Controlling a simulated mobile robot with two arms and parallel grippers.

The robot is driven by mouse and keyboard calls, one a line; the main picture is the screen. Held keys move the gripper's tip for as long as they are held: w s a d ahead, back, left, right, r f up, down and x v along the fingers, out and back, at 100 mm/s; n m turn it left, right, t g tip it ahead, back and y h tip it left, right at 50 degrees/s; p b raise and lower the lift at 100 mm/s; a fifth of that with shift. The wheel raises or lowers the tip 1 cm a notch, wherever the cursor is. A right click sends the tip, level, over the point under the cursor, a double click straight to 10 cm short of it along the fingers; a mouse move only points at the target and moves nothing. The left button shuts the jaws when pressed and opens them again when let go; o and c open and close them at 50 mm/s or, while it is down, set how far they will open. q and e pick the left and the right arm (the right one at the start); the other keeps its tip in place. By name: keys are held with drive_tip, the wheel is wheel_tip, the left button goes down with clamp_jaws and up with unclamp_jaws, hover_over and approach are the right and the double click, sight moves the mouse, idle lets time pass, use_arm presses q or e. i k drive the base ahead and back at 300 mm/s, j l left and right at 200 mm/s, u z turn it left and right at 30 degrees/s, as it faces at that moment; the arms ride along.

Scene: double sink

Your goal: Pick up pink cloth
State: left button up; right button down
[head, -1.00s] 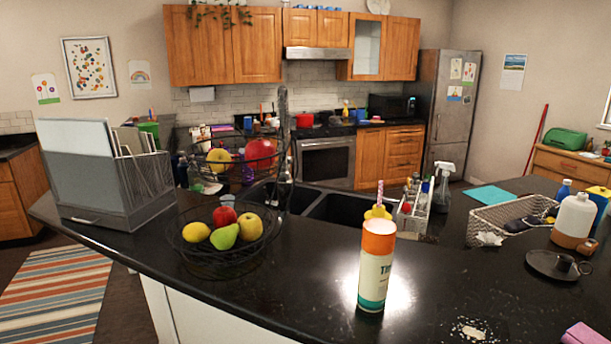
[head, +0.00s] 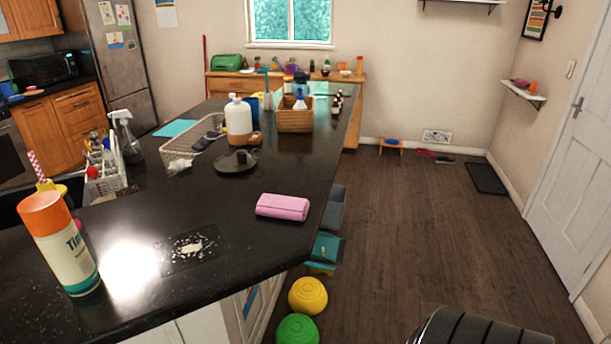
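The pink cloth (head: 283,207) lies folded or rolled on the black counter (head: 240,290), close to its right edge. Nothing lies on top of it and it is in full view. Neither of my grippers shows in the head view.
An orange-capped canister (head: 62,245) stands at the left. Yellow (head: 308,294) and green (head: 297,329) round items sit on the floor beside the counter. The wooden floor (head: 420,240) at right is largely clear.

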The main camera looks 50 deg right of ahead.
sight(294, 208)
drive_tip(key=z, duration=1.4)
